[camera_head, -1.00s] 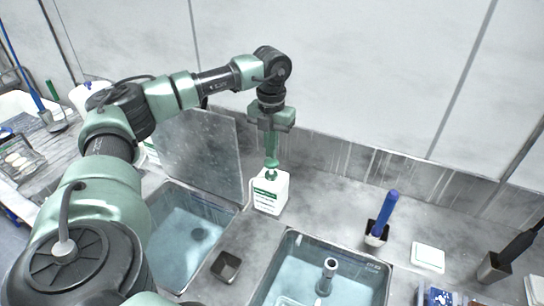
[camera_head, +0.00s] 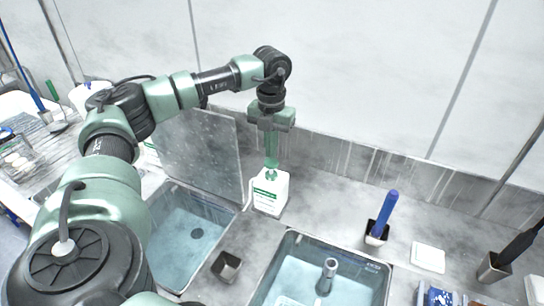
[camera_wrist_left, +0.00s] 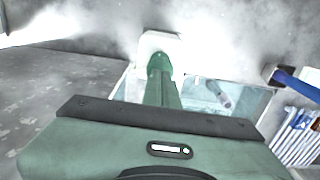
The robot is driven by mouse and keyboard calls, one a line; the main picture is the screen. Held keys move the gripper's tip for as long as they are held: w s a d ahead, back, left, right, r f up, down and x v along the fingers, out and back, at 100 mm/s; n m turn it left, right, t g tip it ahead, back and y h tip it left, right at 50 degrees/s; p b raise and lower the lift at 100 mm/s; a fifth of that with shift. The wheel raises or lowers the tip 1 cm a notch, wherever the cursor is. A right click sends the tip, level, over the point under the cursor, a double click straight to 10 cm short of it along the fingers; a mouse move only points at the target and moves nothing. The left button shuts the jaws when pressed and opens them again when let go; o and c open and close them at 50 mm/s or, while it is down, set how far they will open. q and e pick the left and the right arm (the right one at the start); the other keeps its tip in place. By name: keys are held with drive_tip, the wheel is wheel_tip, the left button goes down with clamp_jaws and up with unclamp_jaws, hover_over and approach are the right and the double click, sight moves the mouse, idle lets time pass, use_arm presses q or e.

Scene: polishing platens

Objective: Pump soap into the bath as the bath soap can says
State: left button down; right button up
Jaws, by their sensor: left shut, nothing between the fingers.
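The white soap can (camera_head: 270,192) with green print stands upright on the counter between two water-filled baths; its print is too small to read. My left gripper (camera_head: 271,168) points straight down over it, shut and empty, with its tips at the green pump head (camera_head: 271,176) and seemingly touching it. In the left wrist view the white can (camera_wrist_left: 150,43) shows beyond my shut green fingers (camera_wrist_left: 160,66). The left bath (camera_head: 180,235) has a raised clear panel behind it. The right bath (camera_head: 385,290) has a grey upright fitting in it. The right gripper is out of view.
A blue-handled tool (camera_head: 388,210) stands in a holder right of the can, near a white pad (camera_head: 428,257). A dark-handled tool (camera_head: 520,243) stands in a holder farther right. A small square cup (camera_head: 227,266) sits between the baths. The wall is close behind.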

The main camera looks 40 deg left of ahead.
sight(271, 161)
use_arm(q)
drive_tip(key=shift+f, duration=0.2)
drive_tip(key=shift+f+b, duration=1)
drive_tip(key=shift+f, duration=0.5)
drive_tip(key=shift+r, duration=0.15)
drive_tip(key=shift+r+p, duration=1.3)
drive_tip(key=shift+r, duration=0.15)
drive_tip(key=shift+f, duration=0.15)
